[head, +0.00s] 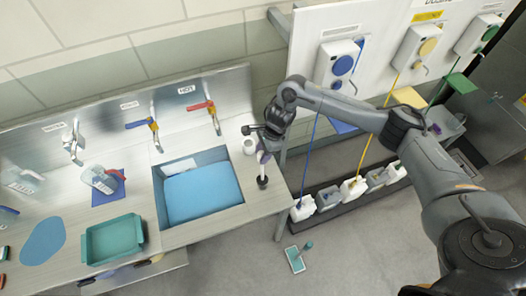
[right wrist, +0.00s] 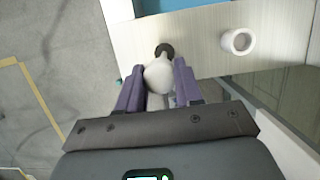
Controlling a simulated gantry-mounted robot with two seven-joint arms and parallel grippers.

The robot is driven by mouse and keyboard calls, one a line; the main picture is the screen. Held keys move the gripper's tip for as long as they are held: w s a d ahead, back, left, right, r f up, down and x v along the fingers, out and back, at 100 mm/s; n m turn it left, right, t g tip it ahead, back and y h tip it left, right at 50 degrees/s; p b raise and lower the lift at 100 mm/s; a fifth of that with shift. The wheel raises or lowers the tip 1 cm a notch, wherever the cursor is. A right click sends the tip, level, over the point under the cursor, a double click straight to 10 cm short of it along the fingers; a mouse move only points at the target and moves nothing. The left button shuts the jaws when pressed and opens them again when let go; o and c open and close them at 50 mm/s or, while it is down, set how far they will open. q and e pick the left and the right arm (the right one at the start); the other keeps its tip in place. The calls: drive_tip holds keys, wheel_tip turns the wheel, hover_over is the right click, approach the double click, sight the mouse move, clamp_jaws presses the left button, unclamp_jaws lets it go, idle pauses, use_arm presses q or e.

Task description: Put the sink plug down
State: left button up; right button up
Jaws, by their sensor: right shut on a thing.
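The sink plug has a white upper part with a dark round base (head: 262,182). It is upright near the right edge of the steel counter, to the right of the blue-filled sink (head: 203,190). My right gripper (head: 264,156) is above it and shut on its white part. In the right wrist view the purple fingers of my right gripper (right wrist: 158,88) lie on either side of the plug's white rounded top (right wrist: 158,76). The dark base shows just beyond it. I cannot tell whether the base touches the counter. My left gripper is out of view.
A white cup (head: 249,147) stands close behind the plug, also seen in the right wrist view (right wrist: 237,41). A teal tray (head: 113,240) and a clear jug (head: 100,180) are left of the sink. Taps line the back. White bottles (head: 302,209) stand on a low rack beyond the counter's right edge.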

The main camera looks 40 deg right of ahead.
drive_tip(key=shift+f+b, duration=0.15)
drive_tip(key=shift+b, duration=0.15)
drive_tip(key=o, duration=1.1)
